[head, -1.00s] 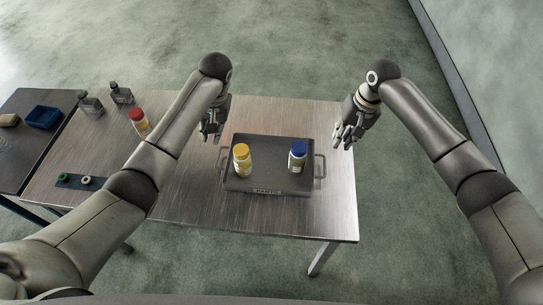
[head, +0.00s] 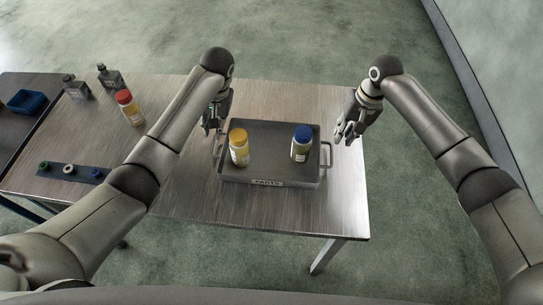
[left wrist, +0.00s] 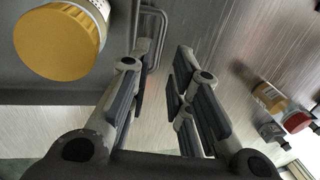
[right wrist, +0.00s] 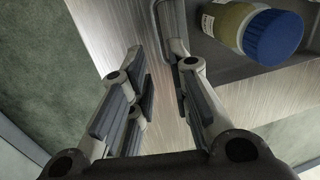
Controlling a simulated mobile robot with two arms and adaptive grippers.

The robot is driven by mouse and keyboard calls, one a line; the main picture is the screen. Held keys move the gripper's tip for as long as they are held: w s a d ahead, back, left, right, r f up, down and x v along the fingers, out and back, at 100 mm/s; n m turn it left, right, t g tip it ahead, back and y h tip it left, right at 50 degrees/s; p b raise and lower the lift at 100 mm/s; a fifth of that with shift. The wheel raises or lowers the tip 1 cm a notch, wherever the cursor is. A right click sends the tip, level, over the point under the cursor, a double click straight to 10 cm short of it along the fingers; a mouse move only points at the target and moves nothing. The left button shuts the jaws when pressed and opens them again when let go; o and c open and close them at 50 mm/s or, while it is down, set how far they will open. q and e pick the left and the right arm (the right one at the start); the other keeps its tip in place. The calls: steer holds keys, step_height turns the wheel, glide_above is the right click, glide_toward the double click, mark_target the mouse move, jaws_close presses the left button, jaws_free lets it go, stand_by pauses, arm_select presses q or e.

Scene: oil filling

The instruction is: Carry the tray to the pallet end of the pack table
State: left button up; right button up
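The dark grey tray (head: 270,170), labelled PARTS, lies on the metal table with a handle at each short side. A yellow-capped bottle (head: 239,148) and a blue-capped bottle (head: 301,143) stand in it. My left gripper (head: 212,125) is open and empty, by the tray's left handle (head: 217,152). In the left wrist view that handle (left wrist: 158,30) shows beyond the open fingers (left wrist: 155,85). My right gripper (head: 345,134) is open and empty, just beyond the right handle (head: 328,155). In the right wrist view that handle (right wrist: 156,25) shows ahead of the fingers (right wrist: 158,80).
On the table's left stand a red-capped bottle (head: 131,110), two dark bottles (head: 110,77) and a dark strip with several rings (head: 70,170). A blue bin (head: 27,101) is on the adjoining dark table. The table (head: 310,215) is bare in front of and right of the tray.

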mark_target(213, 146)
arm_select(q)
steer(key=shift+s+r, duration=0.1)
arm_select(e)
steer(key=shift+s+r, duration=0.1)
